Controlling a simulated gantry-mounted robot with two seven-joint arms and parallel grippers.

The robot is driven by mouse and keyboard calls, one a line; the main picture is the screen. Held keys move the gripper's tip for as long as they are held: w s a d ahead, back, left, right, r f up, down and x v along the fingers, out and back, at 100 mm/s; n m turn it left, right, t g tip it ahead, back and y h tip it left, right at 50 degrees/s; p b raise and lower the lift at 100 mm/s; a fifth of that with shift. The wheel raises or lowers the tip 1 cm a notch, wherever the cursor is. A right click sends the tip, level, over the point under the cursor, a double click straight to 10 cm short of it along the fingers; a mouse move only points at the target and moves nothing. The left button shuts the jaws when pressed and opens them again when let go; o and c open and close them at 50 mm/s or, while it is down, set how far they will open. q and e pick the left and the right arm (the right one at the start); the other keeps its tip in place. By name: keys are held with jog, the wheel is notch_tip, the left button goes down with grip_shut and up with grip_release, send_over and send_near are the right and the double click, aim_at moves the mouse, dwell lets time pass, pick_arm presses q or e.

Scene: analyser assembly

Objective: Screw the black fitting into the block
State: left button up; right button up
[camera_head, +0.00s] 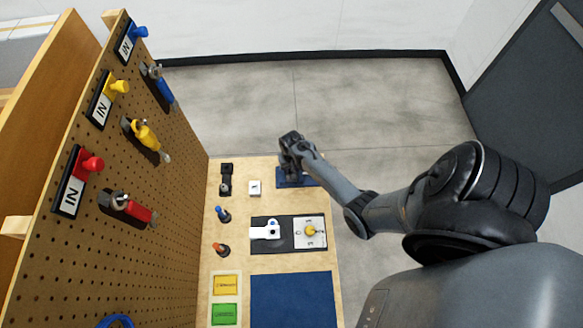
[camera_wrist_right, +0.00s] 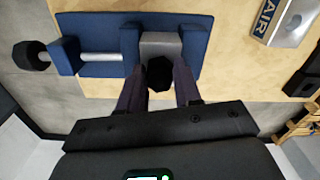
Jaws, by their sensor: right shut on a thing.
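My right gripper (camera_head: 290,160) is over the blue fixture (camera_head: 296,182) at the back right of the wooden table. In the right wrist view, its two dark fingers (camera_wrist_right: 158,84) are shut on the black fitting (camera_wrist_right: 160,72), one on each side. The fitting lies against the face of the grey block (camera_wrist_right: 161,43); how deep it sits in the block cannot be seen. The block sits in the blue fixture (camera_wrist_right: 92,24), beside a blue jaw. In the head view, the gripper hides the fitting and the block. My left gripper is not in view.
A black knob (camera_wrist_right: 27,55) on a silver rod (camera_wrist_right: 100,57) sticks out from the fixture's left. A pegboard (camera_head: 130,190) with tools rises at the left.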

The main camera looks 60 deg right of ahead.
jog(key=shift+r+m+p, duration=0.15)
jog(key=shift+m+p, duration=0.35)
jog(key=shift+m, duration=1.5)
jog(key=shift+m+p, duration=0.5)
jog(key=shift+m, duration=1.1)
jog(key=shift+f+m, duration=0.2)
jog(key=shift+m, duration=0.2)
